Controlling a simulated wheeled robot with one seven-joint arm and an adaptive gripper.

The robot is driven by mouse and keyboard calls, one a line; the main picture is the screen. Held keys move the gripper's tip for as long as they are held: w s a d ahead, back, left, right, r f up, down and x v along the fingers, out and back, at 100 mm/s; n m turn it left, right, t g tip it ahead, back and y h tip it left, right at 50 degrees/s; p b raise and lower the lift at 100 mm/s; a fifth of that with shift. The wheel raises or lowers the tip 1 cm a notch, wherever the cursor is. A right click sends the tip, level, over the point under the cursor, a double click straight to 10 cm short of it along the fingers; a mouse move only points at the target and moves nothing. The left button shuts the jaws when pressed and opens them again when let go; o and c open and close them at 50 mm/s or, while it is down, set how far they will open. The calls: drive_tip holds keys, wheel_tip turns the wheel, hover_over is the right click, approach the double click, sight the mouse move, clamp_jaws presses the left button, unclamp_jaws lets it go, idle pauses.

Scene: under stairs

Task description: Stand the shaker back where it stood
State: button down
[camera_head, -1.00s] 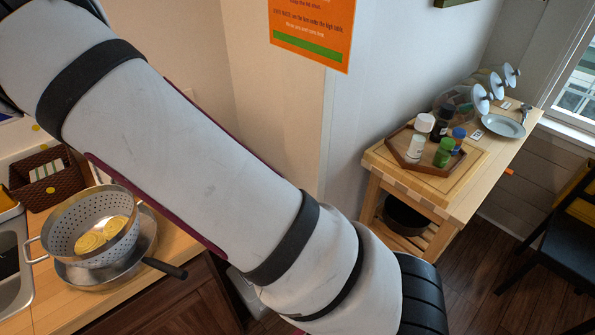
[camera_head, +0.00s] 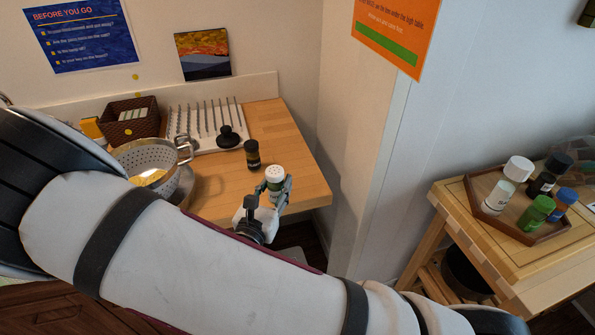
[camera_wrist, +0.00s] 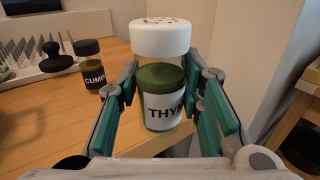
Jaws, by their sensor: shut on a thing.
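The shaker (camera_head: 275,177) has a white perforated cap and a green body. In the wrist view the shaker (camera_wrist: 161,85) shows a white label reading "THYM", the rest cut off by a finger. My gripper (camera_head: 266,198) is shut on it, one finger on each side, and holds it about upright. It is by the right part of the wooden counter (camera_head: 262,127), near its front edge. I cannot tell whether its base touches the counter. A black-capped jar (camera_head: 252,155) stands just behind and left of it; its label reads "CUMIN" in the wrist view (camera_wrist: 92,68).
A colander (camera_head: 145,158), a brown basket (camera_head: 132,119) and a white pegged rack (camera_head: 205,119) occupy the counter's left and back. The counter's back right is clear. A wall corner stands right of it. A hexagonal tray (camera_head: 502,222) with several jars sits on a side table (camera_head: 443,196).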

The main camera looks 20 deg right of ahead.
drive_tip(key=x, duration=0.9)
drive_tip(key=f+x, duration=0.1)
drive_tip(key=x, duration=0.4)
drive_tip(key=shift+s+d+f+p, duration=0.1)
drive_tip(key=shift+s+d+p, duration=0.15)
drive_tip(key=shift+p, duration=0.1)
drive_tip(key=shift+w+d, duration=0.35)
drive_tip(key=shift+w, duration=0.1)
wheel_tip(320, 180, down, 3)
drive_tip(key=shift+a+r, duration=0.15)
drive_tip(key=shift+f, duration=0.45)
drive_tip(key=shift+f, duration=0.15)
drive_tip(key=c, duration=1.1)
unclamp_jaws()
